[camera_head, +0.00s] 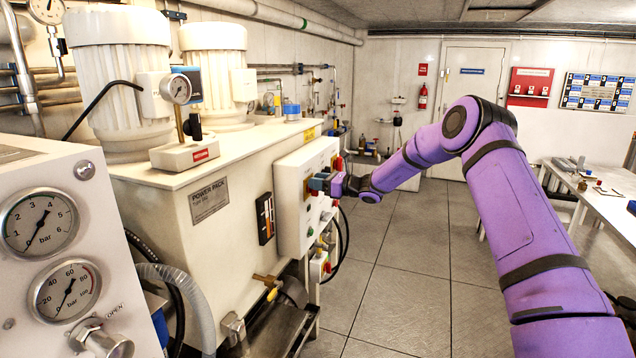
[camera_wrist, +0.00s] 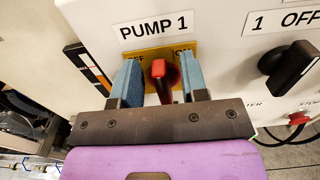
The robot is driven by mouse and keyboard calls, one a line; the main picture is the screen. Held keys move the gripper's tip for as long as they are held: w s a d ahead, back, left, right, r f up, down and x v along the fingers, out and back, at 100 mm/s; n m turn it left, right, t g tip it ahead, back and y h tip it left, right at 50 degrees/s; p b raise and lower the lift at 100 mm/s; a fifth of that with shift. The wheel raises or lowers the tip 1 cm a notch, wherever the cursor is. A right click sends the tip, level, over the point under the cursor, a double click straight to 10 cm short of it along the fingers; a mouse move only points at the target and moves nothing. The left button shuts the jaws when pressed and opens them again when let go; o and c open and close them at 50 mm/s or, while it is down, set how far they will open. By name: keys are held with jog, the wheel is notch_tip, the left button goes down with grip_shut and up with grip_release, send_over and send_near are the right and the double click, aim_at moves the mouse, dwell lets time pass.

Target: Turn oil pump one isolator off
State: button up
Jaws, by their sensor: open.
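The pump 1 isolator is a red rotary handle (camera_wrist: 160,72) on a yellow plate (camera_wrist: 150,54) under a "PUMP 1" label (camera_wrist: 154,24). OFF is printed at the plate's left and ON at its right, both partly covered by the fingers. The handle appears roughly upright. My gripper (camera_wrist: 158,82) is open, with one blue finger on each side of the handle; I cannot tell whether either touches it. In the head view my gripper (camera_head: 322,184) is at the front of the white control box (camera_head: 292,215), and it mostly hides the isolator.
A second, black rotary switch (camera_wrist: 290,68) labelled "1 OFF" is close on the right, with a red button (camera_wrist: 299,118) below it. The power pack cabinet (camera_head: 232,240) stands behind the box. The tiled floor (camera_head: 400,270) is clear. A long table (camera_head: 610,185) stands at right.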

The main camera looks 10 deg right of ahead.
aim_at(305, 190)
grip_shut()
jog(key=shift+s+n, duration=0.1)
jog(key=shift+n, duration=0.2)
jog(key=n, duration=0.2)
jog(key=s+n, duration=0.1)
jog(key=n, duration=0.2)
jog(key=a+n, duration=0.1)
jog(key=n, duration=0.2)
jog(key=shift+s+f, duration=0.15)
jog(key=shift+f, duration=0.2)
jog(key=n, duration=0.3)
jog(key=f+n, duration=0.1)
jog(key=shift+s+a, duration=0.2)
jog(key=shift+s, duration=0.05)
jog(key=shift+s+f+n, duration=0.1)
jog(key=shift+f+n, duration=0.2)
jog(key=shift+n, duration=1.05)
jog(key=shift+f+n, duration=0.25)
jog(key=shift+n, duration=1.1)
